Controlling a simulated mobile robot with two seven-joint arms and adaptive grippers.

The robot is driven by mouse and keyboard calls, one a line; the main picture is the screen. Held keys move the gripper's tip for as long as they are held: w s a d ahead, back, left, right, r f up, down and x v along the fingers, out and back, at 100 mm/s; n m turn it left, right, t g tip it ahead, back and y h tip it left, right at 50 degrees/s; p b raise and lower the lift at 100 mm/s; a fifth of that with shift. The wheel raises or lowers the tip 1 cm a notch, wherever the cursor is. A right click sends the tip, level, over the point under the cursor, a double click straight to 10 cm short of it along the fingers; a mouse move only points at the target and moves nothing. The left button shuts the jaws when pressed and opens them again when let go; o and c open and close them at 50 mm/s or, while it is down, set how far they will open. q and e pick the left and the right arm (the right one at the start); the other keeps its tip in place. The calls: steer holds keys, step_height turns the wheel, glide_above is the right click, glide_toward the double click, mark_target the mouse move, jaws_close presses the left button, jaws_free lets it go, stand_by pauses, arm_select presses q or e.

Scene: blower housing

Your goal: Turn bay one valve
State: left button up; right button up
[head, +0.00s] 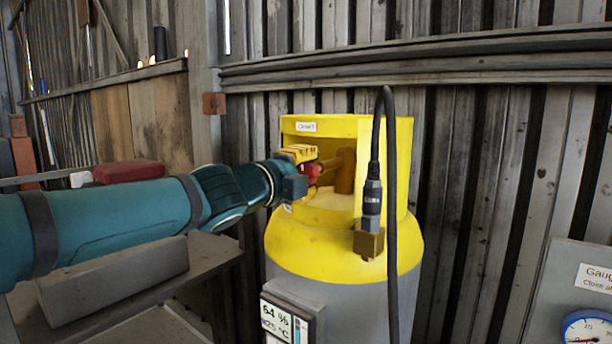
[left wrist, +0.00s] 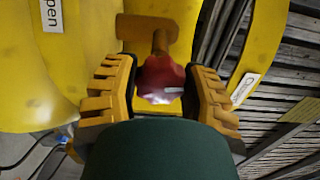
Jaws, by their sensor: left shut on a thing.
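The valve is a red knob (head: 312,172) on a brass stem and body (head: 345,170), set in the opening of a yellow collar (head: 350,128) on top of a grey cylinder. My left gripper (head: 303,168) reaches in from the left and is shut on the red knob. In the left wrist view, the knob (left wrist: 160,78) sits between the two yellow-padded fingers of my left gripper (left wrist: 160,88). The brass stem (left wrist: 160,42) runs behind it. The fingers partly hide the knob in the head view. My right gripper is not in view.
A black cable (head: 388,200) hangs in front of the collar and plugs into a brass block (head: 369,242). A display (head: 285,320) is on the cylinder's front. A gauge panel (head: 570,285) stands at lower right. A grey shelf (head: 215,258) and a red case (head: 128,171) are at left.

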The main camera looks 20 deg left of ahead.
arm_select(q)
steer(key=shift+m, duration=0.9)
steer(key=o, duration=1.2)
steer(key=v, duration=1.2)
